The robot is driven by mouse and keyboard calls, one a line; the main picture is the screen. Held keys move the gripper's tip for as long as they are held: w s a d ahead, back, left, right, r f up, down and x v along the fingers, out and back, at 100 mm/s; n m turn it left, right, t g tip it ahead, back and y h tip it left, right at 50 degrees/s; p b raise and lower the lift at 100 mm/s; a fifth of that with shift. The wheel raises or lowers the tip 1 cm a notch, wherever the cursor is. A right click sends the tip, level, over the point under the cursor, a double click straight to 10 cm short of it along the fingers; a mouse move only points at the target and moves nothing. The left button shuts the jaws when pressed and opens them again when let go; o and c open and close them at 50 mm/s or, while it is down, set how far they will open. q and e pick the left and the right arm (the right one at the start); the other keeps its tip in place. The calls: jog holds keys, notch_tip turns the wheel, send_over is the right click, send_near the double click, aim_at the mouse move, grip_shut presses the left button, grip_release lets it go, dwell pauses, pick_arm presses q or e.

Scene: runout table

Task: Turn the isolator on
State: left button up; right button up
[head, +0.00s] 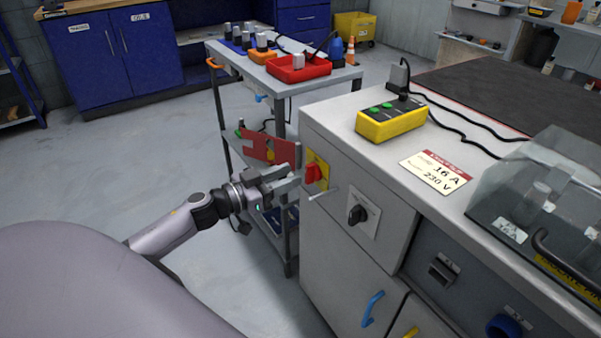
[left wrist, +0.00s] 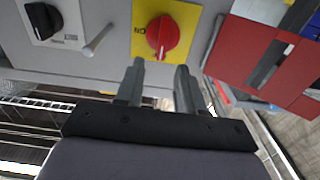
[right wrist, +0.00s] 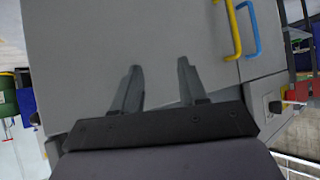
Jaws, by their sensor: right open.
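The isolator is a red rotary knob (head: 313,173) on a yellow plate (head: 322,164), on the left end of the grey cabinet front. In the left wrist view the knob (left wrist: 162,36) is just beyond my fingertips, with an "ON" mark on the plate beside it. My left gripper (head: 292,180) is open and empty, pointing at the knob; the fingers look apart from it. My right gripper (right wrist: 158,82) is open and empty in front of a grey panel; it is outside the head view.
A thin pale rod (head: 323,192) and a black rotary switch (head: 357,215) are right of the knob. A grey trolley (head: 341,79) stands behind. Open floor lies left.

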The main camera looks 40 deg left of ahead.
aim_at(306, 169)
pick_arm(q)
jog(key=shift+x, duration=2.15)
jog(key=shift+f, duration=0.1)
grip_shut()
